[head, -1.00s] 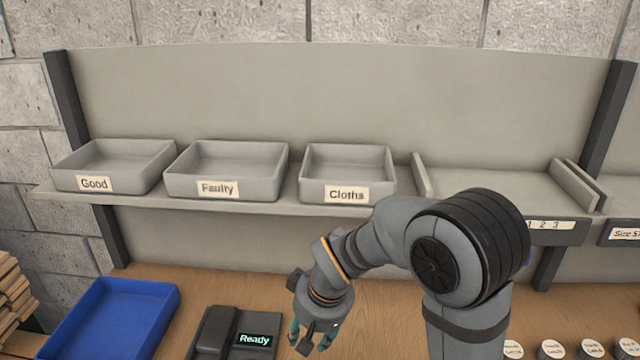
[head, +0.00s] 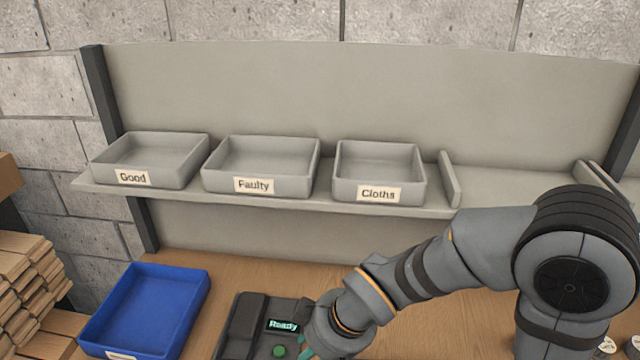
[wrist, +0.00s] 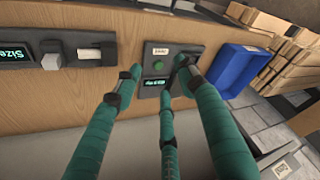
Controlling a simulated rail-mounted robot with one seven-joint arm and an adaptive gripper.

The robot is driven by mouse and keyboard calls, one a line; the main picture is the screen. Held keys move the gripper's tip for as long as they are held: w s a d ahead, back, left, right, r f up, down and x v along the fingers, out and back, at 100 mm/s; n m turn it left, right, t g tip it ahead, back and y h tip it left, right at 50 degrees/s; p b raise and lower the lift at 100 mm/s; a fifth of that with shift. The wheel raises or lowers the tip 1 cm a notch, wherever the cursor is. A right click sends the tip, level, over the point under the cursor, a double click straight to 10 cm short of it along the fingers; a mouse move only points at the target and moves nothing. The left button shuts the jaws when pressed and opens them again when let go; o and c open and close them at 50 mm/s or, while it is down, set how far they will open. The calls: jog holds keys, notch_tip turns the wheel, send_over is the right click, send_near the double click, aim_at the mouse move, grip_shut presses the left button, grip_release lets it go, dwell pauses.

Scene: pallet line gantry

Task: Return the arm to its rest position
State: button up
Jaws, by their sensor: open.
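My gripper (wrist: 160,82) shows in the wrist view with its teal fingers spread apart and nothing between them. Past the fingertips is a dark device (wrist: 170,62) with a green button and a small lit screen; contact with it cannot be told. In the head view the device (head: 243,330) reads "Ready" on the wooden bench, and my arm reaches down-left to its right side. My gripper is mostly hidden there by the wrist and the bottom frame edge.
A blue tray (head: 204,290) sits on the bench left of the device, beside stacked wooden pieces (head: 25,275). Grey bins labelled Good (head: 133,178), Faulty (head: 254,186) and Cloths (head: 378,194) stand empty on the shelf above. Another device (wrist: 65,58) marked "Size" is at left in the wrist view.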

jog(key=s+d+r+p, duration=0.7)
jog(key=r, duration=0.1)
jog(key=shift+d+m, duration=0.3)
jog(key=shift+d, duration=0.05)
dwell(0.4)
